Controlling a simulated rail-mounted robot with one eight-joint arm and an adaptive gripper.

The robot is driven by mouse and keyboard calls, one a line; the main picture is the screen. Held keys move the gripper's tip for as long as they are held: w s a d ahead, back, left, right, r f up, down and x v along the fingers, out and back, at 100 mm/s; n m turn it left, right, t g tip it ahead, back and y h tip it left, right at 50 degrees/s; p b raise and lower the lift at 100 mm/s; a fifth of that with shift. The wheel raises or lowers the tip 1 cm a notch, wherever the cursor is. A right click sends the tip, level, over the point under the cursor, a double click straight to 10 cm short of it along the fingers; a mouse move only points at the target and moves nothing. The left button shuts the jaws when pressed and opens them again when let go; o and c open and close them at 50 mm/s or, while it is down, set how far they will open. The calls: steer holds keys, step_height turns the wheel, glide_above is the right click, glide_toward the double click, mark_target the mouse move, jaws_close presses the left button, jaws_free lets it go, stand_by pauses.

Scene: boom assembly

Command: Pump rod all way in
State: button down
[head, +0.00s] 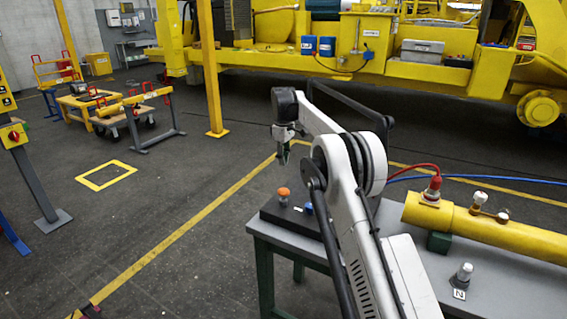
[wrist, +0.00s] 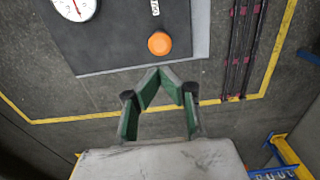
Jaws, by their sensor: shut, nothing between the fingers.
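My gripper (wrist: 158,76) points down, its green fingertips together and empty. In the head view my gripper (head: 283,158) hangs above the left end of a workbench. A round orange knob (head: 283,196) tops a dark block (head: 270,212) on that bench end. In the wrist view the orange knob (wrist: 159,43) lies just beyond the fingertips, apart from them in the picture. I cannot tell if this knob belongs to the pump rod. No rod shaft shows, so how far in it sits cannot be seen.
The grey workbench (head: 490,262) carries a yellow cylinder (head: 480,227) with hoses and a small silver-capped fitting (head: 462,274). A dial gauge (wrist: 75,8) sits near the knob. My arm hides part of the bench. The floor to the left is mostly clear.

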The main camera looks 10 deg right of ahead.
mark_target(283, 189)
step_height(283, 189, down, 11)
steer(key=shift+f+p, duration=0.2)
steer(key=shift+p, duration=0.25)
steer(key=shift+f+b, duration=1.1)
steer(key=shift+f, duration=0.35)
steer(key=shift+r, duration=0.1)
step_height(283, 189, up, 14)
steer(key=shift+p, duration=0.3)
steer(key=shift+r, duration=0.1)
stand_by(0.6)
